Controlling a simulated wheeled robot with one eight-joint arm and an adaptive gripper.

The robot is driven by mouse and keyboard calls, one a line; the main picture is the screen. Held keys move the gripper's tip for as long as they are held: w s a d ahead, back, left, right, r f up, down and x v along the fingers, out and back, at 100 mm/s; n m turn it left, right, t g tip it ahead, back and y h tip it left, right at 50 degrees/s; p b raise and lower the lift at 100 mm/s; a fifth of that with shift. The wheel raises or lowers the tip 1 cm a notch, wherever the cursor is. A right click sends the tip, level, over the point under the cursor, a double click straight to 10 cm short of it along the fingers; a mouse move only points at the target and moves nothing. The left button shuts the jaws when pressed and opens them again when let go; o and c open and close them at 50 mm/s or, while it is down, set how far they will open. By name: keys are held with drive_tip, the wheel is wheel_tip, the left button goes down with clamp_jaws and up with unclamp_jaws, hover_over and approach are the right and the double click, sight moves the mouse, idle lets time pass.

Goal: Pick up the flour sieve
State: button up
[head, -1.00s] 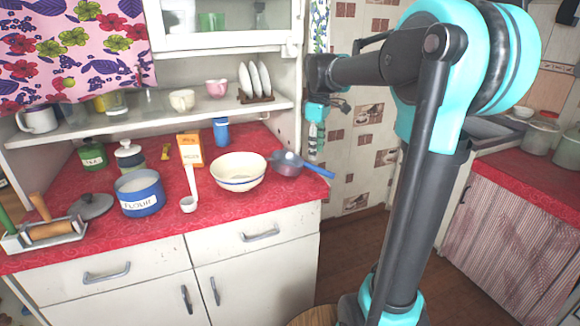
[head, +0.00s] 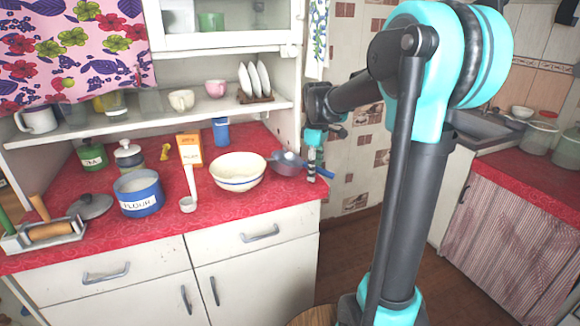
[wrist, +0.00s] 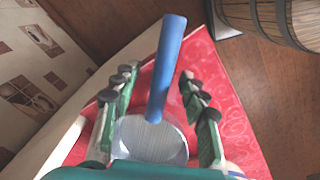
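The flour sieve (head: 285,166) has a round grey mesh bowl and a blue handle. It lies at the right end of the red counter, and its handle points right past the counter edge. In the wrist view, the sieve (wrist: 152,138) lies between the spread fingers of my gripper (wrist: 157,76), with the handle running away between them. The fingers are open, one on each side, with gaps to the handle. In the head view, my gripper (head: 312,172) points down at the handle and hides part of it. I cannot tell whether it touches.
A white bowl (head: 238,171) stands just left of the sieve. The blue flour pot (head: 138,192), a ladle (head: 188,204), an orange carton (head: 190,149) and a blue cup (head: 221,131) are further left. The cabinet side wall rises behind. A barrel (wrist: 270,20) stands on the floor.

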clamp_jaws()
drive_tip(key=shift+r, duration=0.15)
